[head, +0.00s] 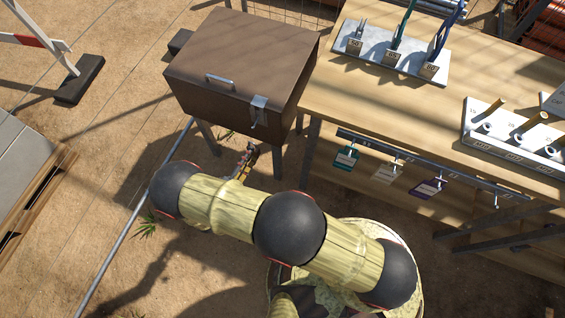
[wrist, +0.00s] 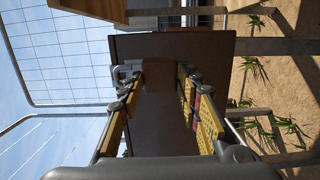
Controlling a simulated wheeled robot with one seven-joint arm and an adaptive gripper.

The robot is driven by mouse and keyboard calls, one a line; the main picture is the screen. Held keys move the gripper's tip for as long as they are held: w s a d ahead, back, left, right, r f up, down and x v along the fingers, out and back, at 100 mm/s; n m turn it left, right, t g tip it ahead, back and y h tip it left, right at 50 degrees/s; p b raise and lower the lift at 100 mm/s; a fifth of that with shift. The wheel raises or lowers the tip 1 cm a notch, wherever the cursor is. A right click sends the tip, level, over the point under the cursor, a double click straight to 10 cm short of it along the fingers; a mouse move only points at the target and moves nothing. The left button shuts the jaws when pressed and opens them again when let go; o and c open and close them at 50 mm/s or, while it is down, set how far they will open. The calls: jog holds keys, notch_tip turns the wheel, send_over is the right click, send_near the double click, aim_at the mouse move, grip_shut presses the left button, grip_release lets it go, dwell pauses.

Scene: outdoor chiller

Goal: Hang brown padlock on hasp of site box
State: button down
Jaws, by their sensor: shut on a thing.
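The site box (head: 235,65) is a brown metal box on legs, with a handle on its lid. Its hasp (head: 258,110) is a pale metal plate on the front, near the lid edge. My gripper (head: 250,152) is just below and in front of the hasp, largely behind my arm. In the wrist view, my gripper (wrist: 160,88) points at the box front, its yellow-padded fingers closed on the brown padlock (wrist: 155,112). The padlock blends with the box behind it. A grey metal loop shows beyond the fingertips; whether it is shackle or hasp, and whether they touch, I cannot tell.
A wooden workbench (head: 400,80) stands right of the box, with a rack of tools and a peg block (head: 510,135) on top. Tagged padlocks hang from a rail (head: 420,162) along its front. A pallet (head: 35,200) lies at left.

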aim_at(247, 147)
jog(key=shift+a+f+n+t+y, duration=0.15)
jog(key=shift+a+n+t+y, duration=0.45)
jog(key=shift+a+y, duration=0.65)
jog(key=shift+s+a+h, duration=0.15)
jog(key=shift+a+h, duration=0.1)
jog(key=shift+b, duration=0.3)
jog(key=shift+x, duration=2.5)
jog(key=shift+w+d+b, duration=0.15)
jog(key=shift+w+b, duration=0.1)
jog(key=shift+b, duration=0.35)
jog(key=b+x, duration=0.1)
jog(key=x, duration=0.3)
jog(key=shift+w, duration=0.2)
jog(key=shift+w, duration=0.1)
